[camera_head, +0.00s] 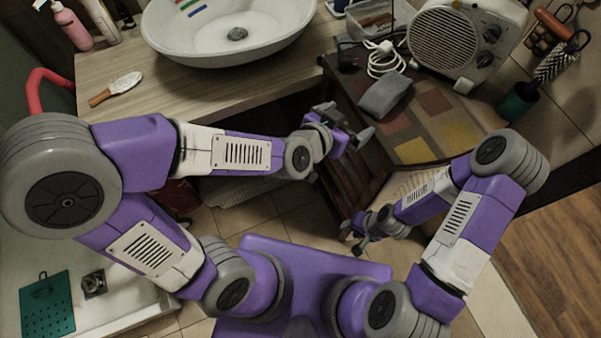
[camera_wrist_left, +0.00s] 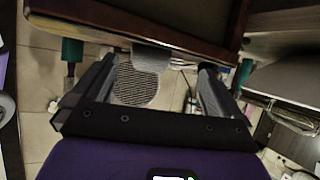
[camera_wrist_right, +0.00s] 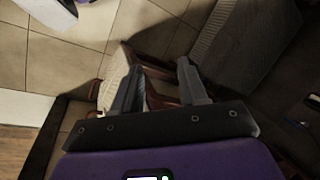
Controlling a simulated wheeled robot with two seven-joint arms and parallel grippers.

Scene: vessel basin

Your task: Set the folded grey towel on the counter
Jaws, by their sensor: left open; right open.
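The folded grey towel (camera_head: 386,95) lies on a patchwork-topped wooden seat (camera_head: 455,132), near its left edge. The light wood counter (camera_head: 200,92) is to the left of the seat and carries a white basin (camera_head: 230,45). My left gripper (camera_head: 347,120) is open and empty, just left of and below the towel in the head view and apart from it. In the left wrist view its fingers (camera_wrist_left: 150,85) are spread below a dark wooden edge; a small grey patch there may be the towel. My right gripper (camera_head: 350,238) is open and empty, lower down beside the seat.
A beige heater (camera_head: 465,45), a coiled white cable (camera_head: 385,60) and a clear bin (camera_head: 372,20) stand behind the towel. The counter's front strip is mostly clear.

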